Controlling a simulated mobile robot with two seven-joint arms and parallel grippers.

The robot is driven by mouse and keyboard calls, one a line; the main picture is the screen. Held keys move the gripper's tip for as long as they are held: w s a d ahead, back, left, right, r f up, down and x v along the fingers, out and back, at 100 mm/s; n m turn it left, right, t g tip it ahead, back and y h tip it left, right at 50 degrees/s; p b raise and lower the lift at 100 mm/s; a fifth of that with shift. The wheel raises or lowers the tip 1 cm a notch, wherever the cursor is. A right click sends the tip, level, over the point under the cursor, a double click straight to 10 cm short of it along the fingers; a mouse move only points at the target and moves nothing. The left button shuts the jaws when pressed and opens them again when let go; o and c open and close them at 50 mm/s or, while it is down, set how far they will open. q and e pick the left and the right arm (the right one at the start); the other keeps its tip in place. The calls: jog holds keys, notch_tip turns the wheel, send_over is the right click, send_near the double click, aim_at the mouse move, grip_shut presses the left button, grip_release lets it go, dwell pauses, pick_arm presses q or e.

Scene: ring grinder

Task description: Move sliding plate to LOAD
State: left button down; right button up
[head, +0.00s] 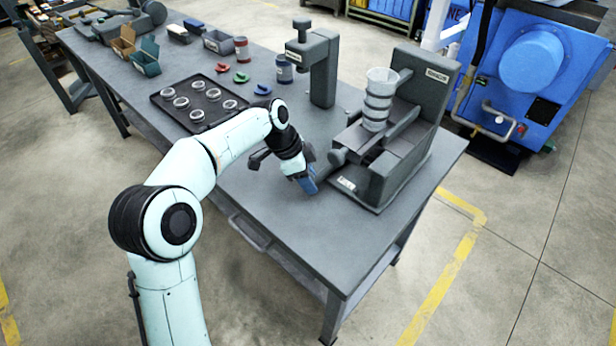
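The grey ring grinder (432,108) stands at the right end of the table. A dark sliding plate (358,138) lies in its channel, with a round grey knob (337,157) at the near left end. A stack of pale rings (378,102) stands upright above the plate. A small white label (346,184) sits on the base front, too small to read. My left gripper (309,185) points down over the table, just left of the knob, with blue fingertips. I cannot tell whether it touches the grinder or how far apart its fingers are. My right gripper is not in view.
A grey press-like stand (322,70) rises behind the gripper. A black tray (172,97) with several rings lies to the left, with coloured clamps and cans beyond. The table (305,240) is clear in front of the gripper.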

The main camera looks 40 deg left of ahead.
pick_arm(q)
jog(key=a+p, duration=0.1)
jog(key=a, duration=0.1)
jog(key=a+p, duration=0.3)
jog(key=a, duration=0.1)
jog(key=shift+w+a+r, duration=0.2)
jog(key=shift+w+r, duration=0.05)
jog(key=shift+w, duration=0.05)
jog(key=a+p, duration=0.4)
jog(key=a, duration=0.1)
jog(key=a+p, duration=0.1)
jog(key=a, duration=0.1)
jog(key=shift+w+a+p, duration=0.3)
jog(key=shift+w+p, duration=0.05)
jog(key=shift+p, duration=0.05)
jog(key=shift+a+f+p, duration=0.15)
jog(key=shift+a+p, duration=0.35)
jog(key=shift+a, duration=0.3)
jog(key=c, duration=0.8)
grip_release()
jog(key=shift+o, duration=0.2)
jog(key=shift+d, duration=0.1)
